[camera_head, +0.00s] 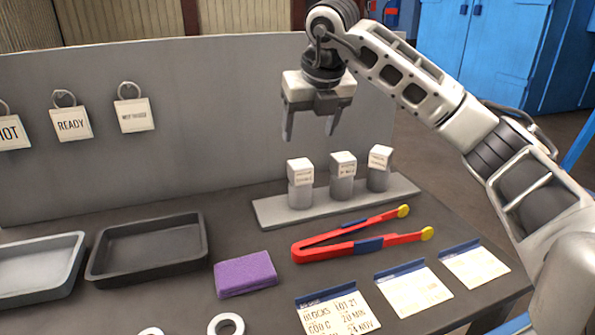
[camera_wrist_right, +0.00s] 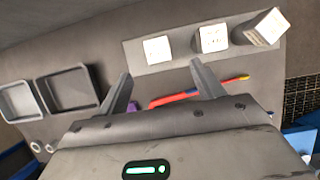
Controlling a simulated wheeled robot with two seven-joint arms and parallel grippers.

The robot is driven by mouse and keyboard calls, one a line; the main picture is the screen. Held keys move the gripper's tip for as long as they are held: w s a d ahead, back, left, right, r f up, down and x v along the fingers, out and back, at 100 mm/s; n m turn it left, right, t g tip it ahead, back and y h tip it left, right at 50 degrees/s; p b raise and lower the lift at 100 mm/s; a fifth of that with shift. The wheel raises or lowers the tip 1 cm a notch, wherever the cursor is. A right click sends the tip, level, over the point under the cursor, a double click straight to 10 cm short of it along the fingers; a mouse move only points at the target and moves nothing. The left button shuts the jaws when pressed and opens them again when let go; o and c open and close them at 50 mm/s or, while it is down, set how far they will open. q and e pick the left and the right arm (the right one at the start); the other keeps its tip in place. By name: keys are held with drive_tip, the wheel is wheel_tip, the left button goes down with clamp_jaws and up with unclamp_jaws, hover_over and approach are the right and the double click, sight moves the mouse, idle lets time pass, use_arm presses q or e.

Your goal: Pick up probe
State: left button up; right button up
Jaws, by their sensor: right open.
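Three grey upright pieces with white labelled heads stand in a row on a light grey base plate (camera_head: 270,212): left (camera_head: 300,189), middle (camera_head: 343,180), right (camera_head: 378,171). Their labels are too small to read, and I cannot tell which one, if any, is the probe. My right gripper (camera_head: 310,128) is open and empty, fingers pointing down, above the left and middle pieces and apart from them. In the right wrist view, the open fingers (camera_wrist_right: 161,75) show below the labelled heads (camera_wrist_right: 158,49). My left gripper is not in view.
Red tongs (camera_head: 350,247), a purple block (camera_head: 245,274), dark tray (camera_head: 150,250), grey tray (camera_head: 38,265), rings (camera_head: 226,325) and labelled cards (camera_head: 412,290) lie on the dark table. Tags such as READY (camera_head: 71,124) hang on the grey panel (camera_head: 220,120) behind.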

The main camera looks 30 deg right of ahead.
sight(300, 163)
drive_tip(key=x, duration=1.1)
drive_tip(key=shift+a, duration=0.2)
drive_tip(key=shift+c, duration=0.4)
drive_tip(key=c, duration=1.1)
